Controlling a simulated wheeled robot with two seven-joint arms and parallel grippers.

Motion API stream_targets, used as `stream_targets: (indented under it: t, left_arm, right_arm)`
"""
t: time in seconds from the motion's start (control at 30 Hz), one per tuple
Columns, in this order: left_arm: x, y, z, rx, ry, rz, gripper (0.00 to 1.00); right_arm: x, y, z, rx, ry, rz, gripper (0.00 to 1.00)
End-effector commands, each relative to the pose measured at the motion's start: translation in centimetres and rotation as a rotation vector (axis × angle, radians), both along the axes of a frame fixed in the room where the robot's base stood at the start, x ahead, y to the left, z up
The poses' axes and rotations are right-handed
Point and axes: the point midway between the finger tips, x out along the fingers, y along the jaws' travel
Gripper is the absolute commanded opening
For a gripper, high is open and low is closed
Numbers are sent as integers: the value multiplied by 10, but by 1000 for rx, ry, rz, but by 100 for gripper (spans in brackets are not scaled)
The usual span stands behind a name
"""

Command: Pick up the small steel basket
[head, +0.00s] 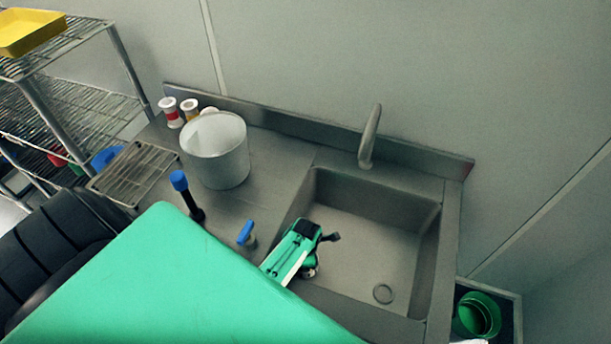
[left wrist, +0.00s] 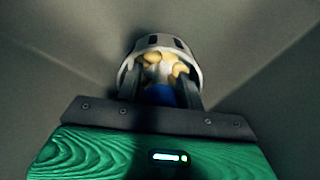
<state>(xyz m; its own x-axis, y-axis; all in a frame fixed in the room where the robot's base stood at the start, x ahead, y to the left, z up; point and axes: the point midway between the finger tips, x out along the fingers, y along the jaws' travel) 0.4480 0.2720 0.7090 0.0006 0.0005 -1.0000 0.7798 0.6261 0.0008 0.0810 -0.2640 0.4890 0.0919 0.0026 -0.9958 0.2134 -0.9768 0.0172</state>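My left gripper (head: 318,238) is over the left part of the sink, angled down. In the left wrist view its two dark fingers (left wrist: 160,88) stand apart. Just beyond them is a small round, pale grey vessel with dark slots in its rim, which looks like the small steel basket (left wrist: 158,42). Yellowish lumps and something blue show between the fingers. Whether the fingers touch the basket's wall I cannot tell. In the head view the gripper mostly hides this spot; only a small round piece shows under it. My right gripper is not in view.
The sink basin (head: 400,245) has a faucet (head: 369,137) behind it. On the counter left stand a large pale bucket (head: 217,152), small jars (head: 171,112), a wire rack (head: 133,172) and a blue-topped tool (head: 180,182). A green bin (head: 477,315) is at lower right.

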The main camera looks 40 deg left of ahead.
Motion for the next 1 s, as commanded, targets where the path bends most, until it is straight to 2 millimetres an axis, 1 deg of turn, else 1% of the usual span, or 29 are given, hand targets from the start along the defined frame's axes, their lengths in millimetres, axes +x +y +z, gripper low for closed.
stream_targets:
  t: [0.03, 0.17, 0.2, 0.47, 0.67, 0.77, 0.83, 1.0]
  left_arm:
    - [0, 0, 0, 0, 0, 0, 28]
    - [0, 0, 0, 0, 0, 0, 2]
    - [0, 0, 0, 0, 0, 0, 1]
    - [0, 0, 1, -1, -1, 0, 1]
    - [1, -1, 12, -2, -3, 1, 1]
    - [1, -1, 26, -2, -4, 1, 1]
    - [1, -1, 39, -2, -4, 1, 1]
    - [1, -1, 83, -2, -5, 2, 1]
  right_arm:
    - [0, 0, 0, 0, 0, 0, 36]
    - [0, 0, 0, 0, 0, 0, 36]
    - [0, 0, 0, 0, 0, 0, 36]
    - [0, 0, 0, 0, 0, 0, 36]
    - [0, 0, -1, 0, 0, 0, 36]
    - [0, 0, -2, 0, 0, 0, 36]
    - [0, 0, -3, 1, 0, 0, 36]
    - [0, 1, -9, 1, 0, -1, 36]
